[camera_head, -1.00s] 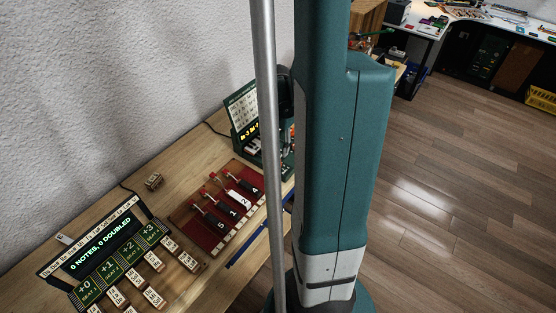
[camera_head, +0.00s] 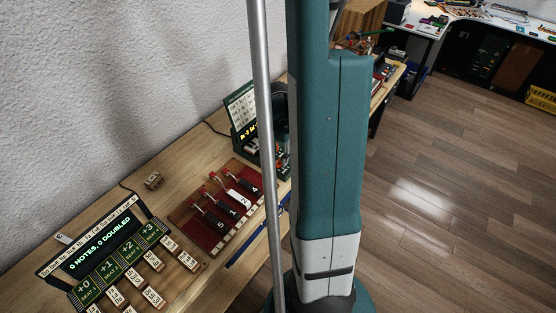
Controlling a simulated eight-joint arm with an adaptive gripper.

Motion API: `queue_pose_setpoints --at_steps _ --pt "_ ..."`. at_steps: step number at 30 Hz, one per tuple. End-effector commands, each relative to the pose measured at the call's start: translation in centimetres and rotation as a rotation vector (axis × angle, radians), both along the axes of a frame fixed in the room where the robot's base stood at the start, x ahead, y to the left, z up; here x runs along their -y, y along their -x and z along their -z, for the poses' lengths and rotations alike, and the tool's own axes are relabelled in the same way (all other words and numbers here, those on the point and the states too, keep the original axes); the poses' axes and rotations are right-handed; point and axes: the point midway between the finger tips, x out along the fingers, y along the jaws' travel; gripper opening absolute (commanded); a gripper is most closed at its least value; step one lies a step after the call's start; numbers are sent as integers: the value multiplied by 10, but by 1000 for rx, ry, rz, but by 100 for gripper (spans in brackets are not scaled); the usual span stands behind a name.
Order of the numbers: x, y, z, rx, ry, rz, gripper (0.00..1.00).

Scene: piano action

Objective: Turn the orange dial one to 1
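I cannot make out the orange dial with certainty. A dark green device (camera_head: 236,113) with a white lettered card and small yellow lit characters stands at the back of the wooden bench, partly behind my arm and a grey pole. Small orange and white parts show low on its right side, too small to tell apart. My teal and white arm fills the middle of the view. My gripper does not show, so its place and state are hidden.
A red board (camera_head: 183,217) with several numbered keys lies on the bench (camera_head: 150,206). A display (camera_head: 100,241) reading "0 NOTES, 0 DOUBLED" stands nearer, with lettered blocks before it. A small wooden block (camera_head: 153,181) lies by the wall. Open floor is at right.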

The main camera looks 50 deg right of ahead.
Motion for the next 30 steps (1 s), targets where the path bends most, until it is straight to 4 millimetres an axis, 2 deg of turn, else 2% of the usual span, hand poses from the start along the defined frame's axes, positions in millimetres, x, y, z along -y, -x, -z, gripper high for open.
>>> queue_pose_setpoints --at_steps 9,20,26,30 --pt "0 0 15 0 0 0 34" --pt "0 0 16 0 0 0 34" --pt "0 0 16 0 0 0 7" --pt "0 0 16 0 0 0 6"
